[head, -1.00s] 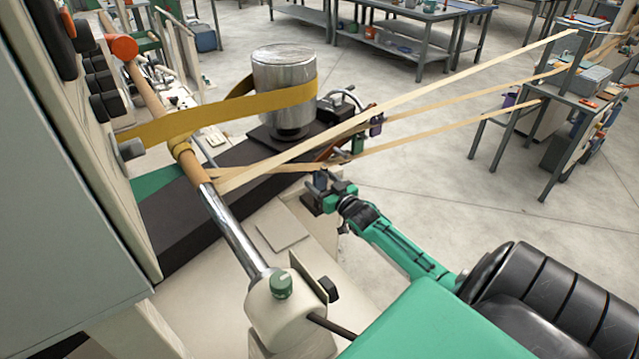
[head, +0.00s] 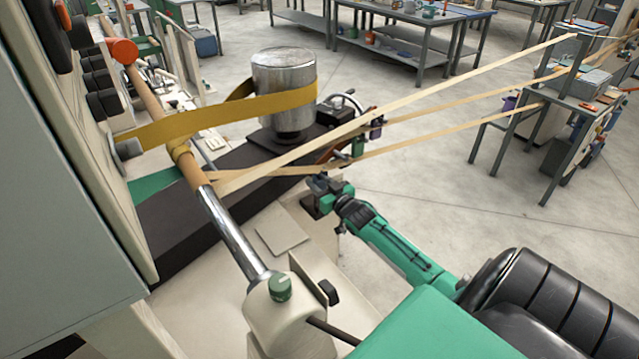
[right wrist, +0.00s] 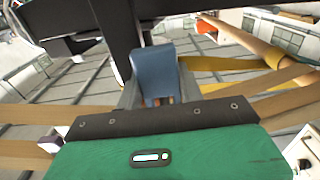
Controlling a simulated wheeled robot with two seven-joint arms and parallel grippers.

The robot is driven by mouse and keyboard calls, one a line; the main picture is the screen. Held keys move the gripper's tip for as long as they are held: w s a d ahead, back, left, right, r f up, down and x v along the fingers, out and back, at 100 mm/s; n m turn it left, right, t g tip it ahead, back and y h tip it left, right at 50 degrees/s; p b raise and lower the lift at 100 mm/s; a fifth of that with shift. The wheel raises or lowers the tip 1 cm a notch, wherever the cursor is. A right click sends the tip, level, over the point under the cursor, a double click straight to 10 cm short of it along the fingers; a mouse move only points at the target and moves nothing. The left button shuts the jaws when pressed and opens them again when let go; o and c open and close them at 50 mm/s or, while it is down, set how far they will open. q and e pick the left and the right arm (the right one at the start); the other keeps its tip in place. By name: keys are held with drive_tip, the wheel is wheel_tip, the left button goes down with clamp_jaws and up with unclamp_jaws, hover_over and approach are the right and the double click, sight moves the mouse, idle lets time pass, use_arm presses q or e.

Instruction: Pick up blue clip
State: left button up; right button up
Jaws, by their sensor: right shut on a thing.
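The blue clip (right wrist: 152,72) stands between the fingers of my right gripper in the right wrist view, with its lower end hidden by the gripper's dark front plate. My right gripper (head: 320,184) is shut on it. In the head view the gripper is just below the pale strips, beside the machine's right edge. The clip is too small there to tell apart clearly from the fingertips. My left gripper is not in view.
Pale strips (head: 440,140) run from the shiny roller (head: 235,235) to a stand at the right, close above my right gripper. A metal cylinder (head: 284,85) with a yellow belt (head: 220,112) stands behind.

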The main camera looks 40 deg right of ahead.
drive_tip(key=shift+r+p, duration=0.35)
drive_tip(key=shift+s+p, duration=0.3)
drive_tip(key=s+a+r+p, duration=0.1)
drive_tip(key=s+a+p, duration=0.1)
drive_tip(key=s+p, duration=0.8)
drive_tip(key=s, duration=0.7)
drive_tip(key=shift+s, duration=0.15)
drive_tip(key=s+p, duration=0.3)
drive_tip(key=s, duration=0.5)
drive_tip(key=shift+s+a, duration=0.25)
drive_tip(key=shift+a, duration=0.2)
drive_tip(key=shift+r, duration=0.1)
